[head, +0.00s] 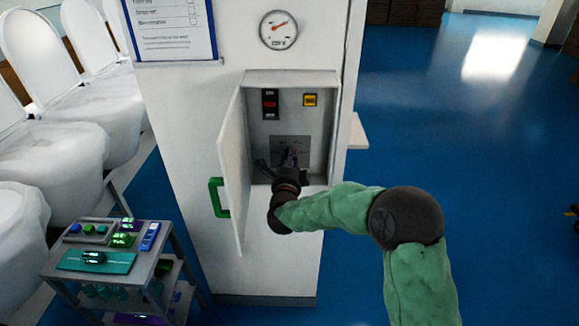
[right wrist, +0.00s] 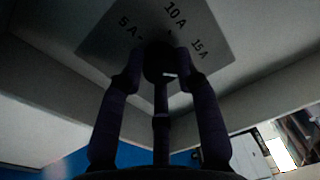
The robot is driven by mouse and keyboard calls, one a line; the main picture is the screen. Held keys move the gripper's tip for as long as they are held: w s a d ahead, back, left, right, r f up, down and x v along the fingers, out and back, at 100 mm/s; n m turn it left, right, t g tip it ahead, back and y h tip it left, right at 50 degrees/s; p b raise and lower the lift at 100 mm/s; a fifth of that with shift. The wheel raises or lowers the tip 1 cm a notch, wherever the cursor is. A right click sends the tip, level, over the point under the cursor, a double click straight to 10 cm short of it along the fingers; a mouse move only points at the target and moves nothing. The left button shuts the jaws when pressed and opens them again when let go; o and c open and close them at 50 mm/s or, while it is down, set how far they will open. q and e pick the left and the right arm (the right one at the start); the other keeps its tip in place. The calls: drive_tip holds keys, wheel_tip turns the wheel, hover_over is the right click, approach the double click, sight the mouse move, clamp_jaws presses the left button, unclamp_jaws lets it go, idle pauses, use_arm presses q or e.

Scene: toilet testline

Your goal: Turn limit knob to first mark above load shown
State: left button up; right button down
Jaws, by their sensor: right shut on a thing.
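The limit knob (right wrist: 160,62) is a dark round knob on a grey plate (right wrist: 100,45) marked 5 A, 10 A and 15 A, seen in the right wrist view. A small white mark shows on the knob's lower right; which label it points to I cannot tell. My right gripper (head: 289,158) reaches into the open wall box, with its fingers (right wrist: 158,68) shut on the knob from both sides. In the head view the gripper hides the knob and part of the plate (head: 290,141). My left gripper is not in view.
The box door (head: 234,170) stands open on the left, with a green handle (head: 217,197). Above the plate are a red-lit switch (head: 270,104) and a yellow button (head: 310,100). A round 220 V gauge (head: 279,29) has a red needle. A cart (head: 60,268) stands lower left.

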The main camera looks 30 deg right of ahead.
drive_tip(key=n+b, duration=0.1)
drive_tip(key=n, duration=0.3)
drive_tip(key=shift+f, duration=0.15)
drive_tip(key=n+b, duration=0.1)
drive_tip(key=n, duration=0.2)
drive_tip(key=shift+n+t, duration=0.3)
drive_tip(key=shift+n, duration=0.1)
drive_tip(key=n, duration=0.4)
drive_tip(key=shift+n+y, duration=0.3)
drive_tip(key=shift+n, duration=0.1)
drive_tip(key=n+p, duration=0.1)
drive_tip(key=n, duration=0.3)
drive_tip(key=shift+s+f, duration=0.1)
drive_tip(key=shift+f+n, duration=0.1)
drive_tip(key=shift+n, duration=0.4)
drive_tip(key=c, duration=1.1)
unclamp_jaws()
drive_tip(key=shift+c, duration=0.2)
drive_tip(key=shift+o, duration=1.3)
drive_tip(key=shift+r, duration=0.2)
drive_tip(key=v, duration=1.2)
drive_tip(key=shift+d, duration=0.15)
